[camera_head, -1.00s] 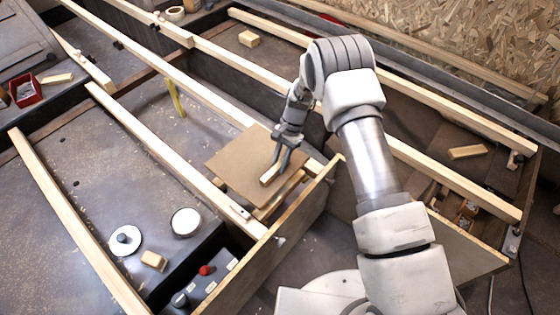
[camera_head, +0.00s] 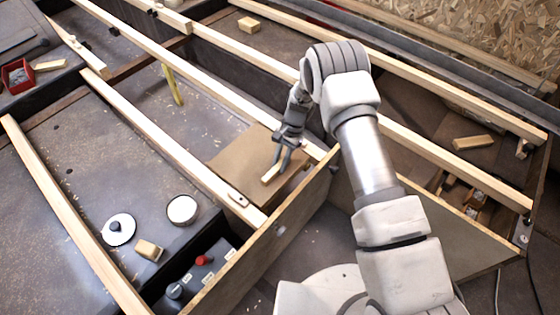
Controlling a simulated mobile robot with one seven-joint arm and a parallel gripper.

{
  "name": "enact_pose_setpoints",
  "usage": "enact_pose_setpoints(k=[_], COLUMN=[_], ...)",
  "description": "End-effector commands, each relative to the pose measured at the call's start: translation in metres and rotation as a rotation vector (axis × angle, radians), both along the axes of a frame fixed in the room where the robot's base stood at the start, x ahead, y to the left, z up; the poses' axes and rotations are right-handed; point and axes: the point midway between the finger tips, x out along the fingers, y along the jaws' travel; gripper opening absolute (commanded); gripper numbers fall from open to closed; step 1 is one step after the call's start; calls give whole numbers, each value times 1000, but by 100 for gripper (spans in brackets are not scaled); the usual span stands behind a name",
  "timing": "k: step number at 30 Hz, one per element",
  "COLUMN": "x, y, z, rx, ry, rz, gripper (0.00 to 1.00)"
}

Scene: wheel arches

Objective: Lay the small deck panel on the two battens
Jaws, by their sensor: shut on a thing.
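The small deck panel (camera_head: 237,160) is a brown square board with a light wooden grip block (camera_head: 269,175) on top. My gripper (camera_head: 281,163) is shut on that block, and its fingers point down. The panel looks roughly level and sits in the bay between two long pale beams, the left beam (camera_head: 165,145) and the right beam (camera_head: 205,82). Its near left edge meets the left beam in the picture. The two battens under it are hidden by the panel and the beam, so I cannot tell whether it touches them.
A yellow upright piece (camera_head: 172,84) stands farther along the bay.

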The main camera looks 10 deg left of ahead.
Motion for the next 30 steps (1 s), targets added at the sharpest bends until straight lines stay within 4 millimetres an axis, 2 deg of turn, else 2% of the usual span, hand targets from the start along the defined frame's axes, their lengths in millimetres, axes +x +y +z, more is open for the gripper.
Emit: enact_pose_setpoints(k=[27,28,30], x=[0,1,0], y=[2,2,1], z=[-1,-1,-1], rx=[2,2,2], ry=[-2,-2,-2], rz=[0,0,0], gripper=[0,29,42])
